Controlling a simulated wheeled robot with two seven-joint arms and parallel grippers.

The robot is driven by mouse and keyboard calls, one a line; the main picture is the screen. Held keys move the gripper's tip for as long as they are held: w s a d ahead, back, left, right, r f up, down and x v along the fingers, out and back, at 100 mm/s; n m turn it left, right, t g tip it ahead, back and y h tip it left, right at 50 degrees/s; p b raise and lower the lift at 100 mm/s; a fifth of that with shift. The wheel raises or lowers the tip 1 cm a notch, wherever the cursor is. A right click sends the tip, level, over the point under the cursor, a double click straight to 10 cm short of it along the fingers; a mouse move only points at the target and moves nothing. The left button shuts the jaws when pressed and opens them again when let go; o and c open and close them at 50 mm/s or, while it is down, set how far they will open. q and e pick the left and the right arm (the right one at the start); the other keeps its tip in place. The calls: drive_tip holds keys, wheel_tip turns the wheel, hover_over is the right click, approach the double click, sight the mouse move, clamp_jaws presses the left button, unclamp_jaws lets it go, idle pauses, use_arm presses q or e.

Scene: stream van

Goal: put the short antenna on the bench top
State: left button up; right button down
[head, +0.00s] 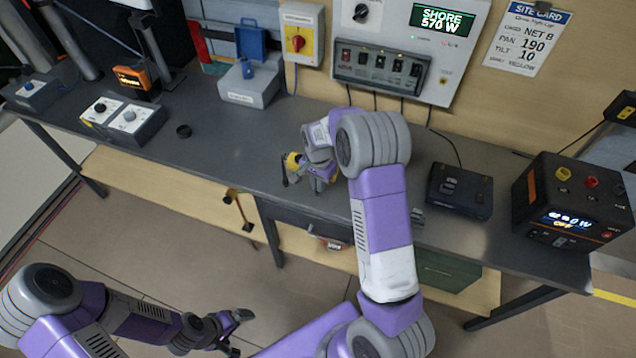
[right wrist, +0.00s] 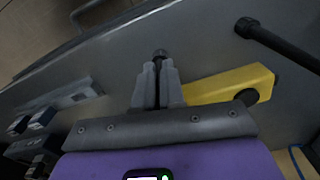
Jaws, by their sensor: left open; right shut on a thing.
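My right gripper (head: 322,184) is low over the bench top (head: 235,160), near its front edge. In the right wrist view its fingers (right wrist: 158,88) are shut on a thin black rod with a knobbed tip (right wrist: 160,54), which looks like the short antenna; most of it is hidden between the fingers. A yellow block (right wrist: 230,84) shows beside the fingers, and also in the head view (head: 293,161). A second black knobbed rod (right wrist: 278,45) shows at the upper right. I cannot tell whether the held rod touches the bench. My left gripper (head: 238,332) is open and empty, below the bench.
A two-knob grey box (head: 123,120) and a small black ring (head: 183,131) are on the bench at left. A black box (head: 460,190) and a power unit (head: 571,205) stand at right.

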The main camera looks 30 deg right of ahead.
drive_tip(key=shift+f, duration=0.15)
drive_tip(key=c, duration=1.2)
unclamp_jaws()
drive_tip(key=shift+c, duration=0.2)
drive_tip(key=shift+r, duration=0.2)
